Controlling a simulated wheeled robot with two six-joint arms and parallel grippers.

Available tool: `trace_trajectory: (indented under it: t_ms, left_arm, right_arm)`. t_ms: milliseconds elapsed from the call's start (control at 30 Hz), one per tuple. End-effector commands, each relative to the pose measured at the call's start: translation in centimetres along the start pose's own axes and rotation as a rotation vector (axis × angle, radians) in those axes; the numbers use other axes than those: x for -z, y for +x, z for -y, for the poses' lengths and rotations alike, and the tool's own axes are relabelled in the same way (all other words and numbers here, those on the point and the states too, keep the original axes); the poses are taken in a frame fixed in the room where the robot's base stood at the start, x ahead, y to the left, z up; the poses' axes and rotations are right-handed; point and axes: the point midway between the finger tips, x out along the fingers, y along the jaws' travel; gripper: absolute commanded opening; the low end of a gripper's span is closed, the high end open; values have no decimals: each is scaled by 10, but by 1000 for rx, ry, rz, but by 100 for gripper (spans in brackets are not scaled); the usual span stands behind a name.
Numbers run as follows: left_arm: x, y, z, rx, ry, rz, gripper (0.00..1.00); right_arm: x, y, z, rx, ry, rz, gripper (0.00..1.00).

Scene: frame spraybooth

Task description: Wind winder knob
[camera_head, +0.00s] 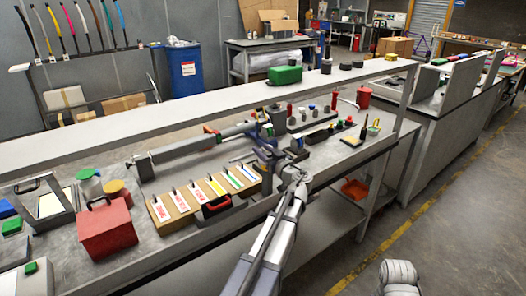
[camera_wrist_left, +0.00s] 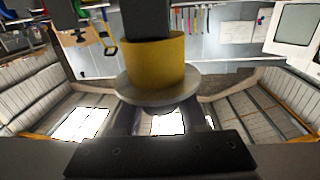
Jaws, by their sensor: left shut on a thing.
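The winder, a long grey bar on a stand (camera_head: 190,150), lies along the bench, its right end by my left gripper (camera_head: 266,155). My left arm reaches in from the bottom centre. In the left wrist view, a yellow cylinder (camera_wrist_left: 155,62) with a pale grey disc (camera_wrist_left: 150,88) sits just ahead of the gripper, under a dark block. A rounded grey part, seemingly the winder knob (camera_wrist_left: 155,108), sits between my left fingers (camera_wrist_left: 160,122), which are shut on it. The contact is partly hidden by the disc. The knob is too small to make out in the head view.
A cardboard rack of labelled cards (camera_head: 178,208) and a red box (camera_head: 106,232) stand left of my arm. A raised shelf (camera_head: 210,110) runs behind the winder. Small bottles and coloured pieces (camera_head: 345,125) crowd the bench to the right.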

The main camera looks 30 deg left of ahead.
Motion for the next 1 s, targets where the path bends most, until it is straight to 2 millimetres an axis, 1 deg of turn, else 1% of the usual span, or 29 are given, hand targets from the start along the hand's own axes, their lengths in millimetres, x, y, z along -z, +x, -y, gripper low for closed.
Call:
trace_trajectory:
  t_ms: [167,267,700,1000]
  left_arm:
    - [0,0,-1,55,0,1,0]
    - [0,1,0,116,0,1,0]
    - [0,-2,10,478,0,1,0]
    - [0,-5,16,662,0,1,0]
  right_arm:
    - [0,0,0,0,0,0,50]
    - [0,0,0,0,0,0,50]
    - [0,0,0,0,0,0,50]
    - [0,0,0,0,0,0,50]
